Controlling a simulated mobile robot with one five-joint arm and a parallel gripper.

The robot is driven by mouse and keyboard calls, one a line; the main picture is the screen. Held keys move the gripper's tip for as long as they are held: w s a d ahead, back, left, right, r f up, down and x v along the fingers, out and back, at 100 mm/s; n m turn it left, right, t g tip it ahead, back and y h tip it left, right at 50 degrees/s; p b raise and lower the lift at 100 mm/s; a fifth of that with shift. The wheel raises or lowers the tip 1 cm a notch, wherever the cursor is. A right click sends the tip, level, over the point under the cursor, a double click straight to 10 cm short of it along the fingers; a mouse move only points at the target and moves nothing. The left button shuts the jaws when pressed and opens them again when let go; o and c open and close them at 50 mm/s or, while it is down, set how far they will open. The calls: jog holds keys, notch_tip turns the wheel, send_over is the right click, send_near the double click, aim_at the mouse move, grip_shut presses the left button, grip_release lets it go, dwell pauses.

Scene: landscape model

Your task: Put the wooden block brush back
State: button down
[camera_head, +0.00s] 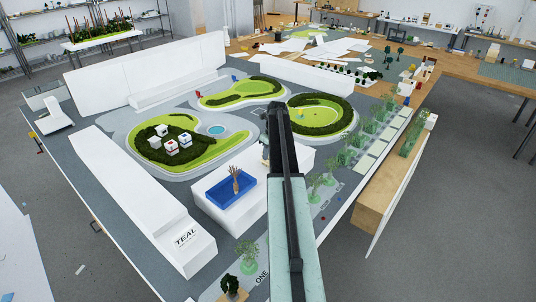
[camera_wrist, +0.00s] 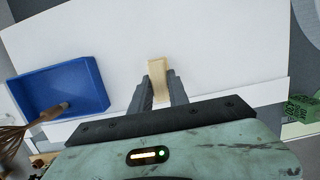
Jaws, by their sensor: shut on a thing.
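My gripper (camera_wrist: 158,92) is shut on a pale wooden block (camera_wrist: 157,72), which I take for the wooden block brush. Its bristles cannot be made out. The block is held over the white flat top of a model building (camera_wrist: 215,50). A blue tray (camera_wrist: 82,72) lies on that top, left of my gripper in the wrist view. The blue tray also shows in the head view (camera_head: 212,197), left of my arm. In the head view my arm hides most of the gripper and the held block.
White buildings (camera_head: 150,195), small trees (camera_head: 318,182) and green garden mounds (camera_head: 165,142) surround this spot. The white top beside the tray is clear.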

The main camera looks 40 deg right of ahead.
jog(key=shift+f, duration=0.25)
jog(key=c, duration=1.2)
grip_release()
jog(key=shift+r, duration=0.1)
jog(key=r+p, duration=0.2)
jog(key=s+r+p, duration=0.1)
jog(key=r+p, duration=0.4)
jog(key=shift+s+d+r, duration=0.1)
jog(key=shift+s+r, duration=0.25)
jog(key=shift+r, duration=0.05)
jog(key=shift+f, duration=0.1)
jog(key=shift+f, duration=0.1)
